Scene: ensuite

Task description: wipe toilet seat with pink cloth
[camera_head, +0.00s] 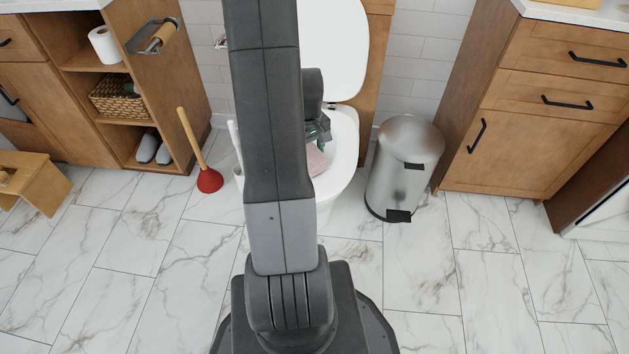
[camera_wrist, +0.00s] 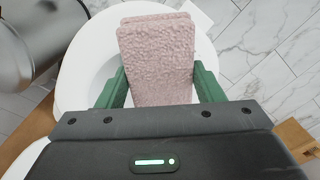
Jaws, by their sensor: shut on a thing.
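The white toilet stands against the back wall with its lid (camera_head: 333,45) raised. Its seat (camera_head: 346,150) shows to the right of my arm in the head view, and the seat (camera_wrist: 82,75) also shows around the cloth in the wrist view. My gripper (camera_wrist: 152,88) has green fingers on both sides of the folded pink cloth (camera_wrist: 157,55) and is shut on it. The cloth (camera_head: 316,160) is over the bowl area in the head view. I cannot tell whether it touches the seat. My arm hides the left part of the toilet.
A steel pedal bin (camera_head: 404,168) stands close to the right of the toilet. A red plunger (camera_head: 208,180) stands to the left. Wooden cabinets (camera_head: 535,110) flank both sides, and a small wooden stool (camera_head: 38,188) is at the far left. The marble floor in front is clear.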

